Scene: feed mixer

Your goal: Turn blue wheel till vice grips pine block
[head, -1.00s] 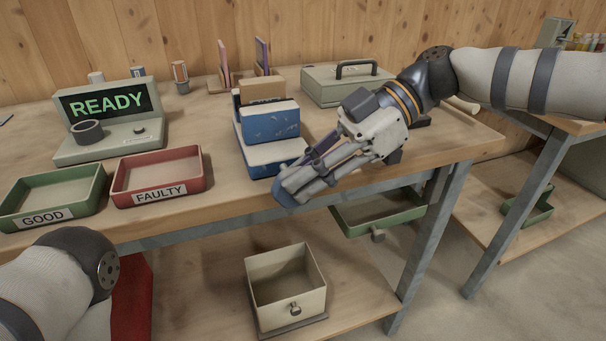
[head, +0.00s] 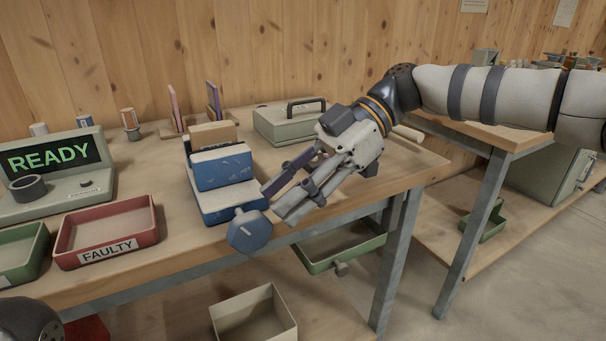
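The blue vice (head: 224,168) stands at the table's front edge. The blue wheel (head: 249,231) is on its front, facing me and overhanging the edge, with a pale mark on its face. A light brown block, seemingly the pine block (head: 212,134), shows behind the front jaw; its lower part is hidden, so I cannot tell whether the jaws touch it. My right gripper (head: 273,200) is just right of and above the wheel. Its fingers are apart, with nothing seen between them, and look clear of the wheel. My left gripper is out of view.
A red FAULTY tray (head: 150,222) and a green GOOD tray (head: 42,252) lie left of the vice, before the READY display (head: 55,157). A grey-green case (head: 262,128) stands behind my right gripper. A green drawer (head: 311,263) juts out below the tabletop.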

